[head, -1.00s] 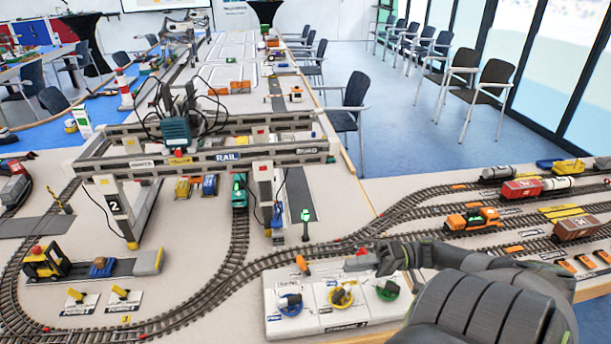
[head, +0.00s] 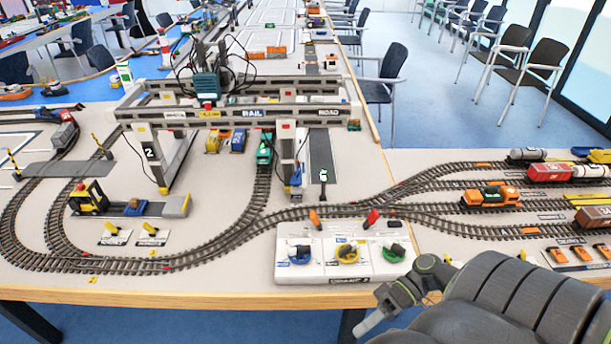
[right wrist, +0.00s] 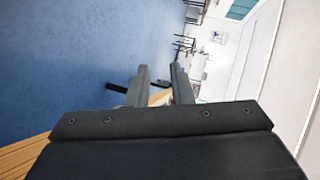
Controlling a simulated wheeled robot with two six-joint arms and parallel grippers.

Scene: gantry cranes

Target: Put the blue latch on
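A white control panel (head: 325,272) lies at the table's front edge in the head view. On it are a blue ring-shaped piece with a dark knob (head: 300,254), a yellow one (head: 348,253) and a green one (head: 393,253), in a row from left to right. The blue one seems to be the blue latch; its exact setting is too small to tell. My right gripper (head: 372,318) is in front of the table edge, below and right of the panel, apart from it. In the right wrist view its two fingers (right wrist: 160,78) are apart with nothing between them. My left gripper is not in view.
An orange lever (head: 315,218) and a red lever (head: 372,218) stand behind the rings. Train tracks (head: 220,240) curve behind and left of the panel. The gantry crane (head: 235,113) stands further back. Blue floor is free in front of the table.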

